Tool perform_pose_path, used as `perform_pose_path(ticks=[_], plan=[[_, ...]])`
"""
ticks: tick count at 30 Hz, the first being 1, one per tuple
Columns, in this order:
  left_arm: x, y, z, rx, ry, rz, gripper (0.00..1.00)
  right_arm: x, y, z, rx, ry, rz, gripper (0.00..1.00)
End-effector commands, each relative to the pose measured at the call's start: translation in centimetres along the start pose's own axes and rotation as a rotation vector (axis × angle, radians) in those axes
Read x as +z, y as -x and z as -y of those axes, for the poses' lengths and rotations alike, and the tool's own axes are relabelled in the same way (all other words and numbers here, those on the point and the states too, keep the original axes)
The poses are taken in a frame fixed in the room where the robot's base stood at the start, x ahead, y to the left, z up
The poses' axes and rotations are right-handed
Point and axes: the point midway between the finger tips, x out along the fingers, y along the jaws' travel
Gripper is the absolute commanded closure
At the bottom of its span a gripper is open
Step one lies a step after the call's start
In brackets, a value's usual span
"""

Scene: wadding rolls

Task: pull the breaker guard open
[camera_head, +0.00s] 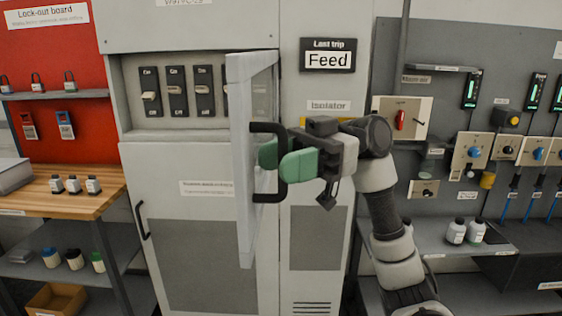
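The breaker guard (241,180) is a clear panel with a pale frame, seen nearly edge-on. It stands swung out from the grey cabinet, hinged towards its right side. Its black handle (267,198) is on the panel's right-hand face in the picture. My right gripper (281,160), with green fingers, is at the handle from the right. One finger shows on each side of the handle's upright bar, and the gripper looks shut on it. Several breaker switches (178,91) show uncovered in the recess; the guard hides the rightmost part. My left gripper is not in view.
A wooden bench (58,190) with small bottles stands at the left below a red lock-out board (55,60). A grey panel (460,35) with controls and a shelf with two bottles (456,231) are at the right. A lower cabinet door handle (140,222) sticks out.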

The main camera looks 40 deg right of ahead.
Motion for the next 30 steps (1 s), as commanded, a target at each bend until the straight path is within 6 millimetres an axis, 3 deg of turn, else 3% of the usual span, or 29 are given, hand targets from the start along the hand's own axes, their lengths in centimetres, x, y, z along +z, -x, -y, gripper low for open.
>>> perform_pose_path(ticks=[15, 21, 30], plan=[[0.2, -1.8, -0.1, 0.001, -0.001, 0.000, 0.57, 0.1, 9.1, -0.1, 0.003, 0.000, 0.000, 0.61], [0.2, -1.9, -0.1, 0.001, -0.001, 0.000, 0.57, 0.0, 10.3, 0.0, 0.001, 0.001, -0.001, 0.61], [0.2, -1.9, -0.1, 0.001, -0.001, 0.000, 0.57, 0.0, 10.3, 0.0, 0.001, 0.001, 0.000, 0.61]])
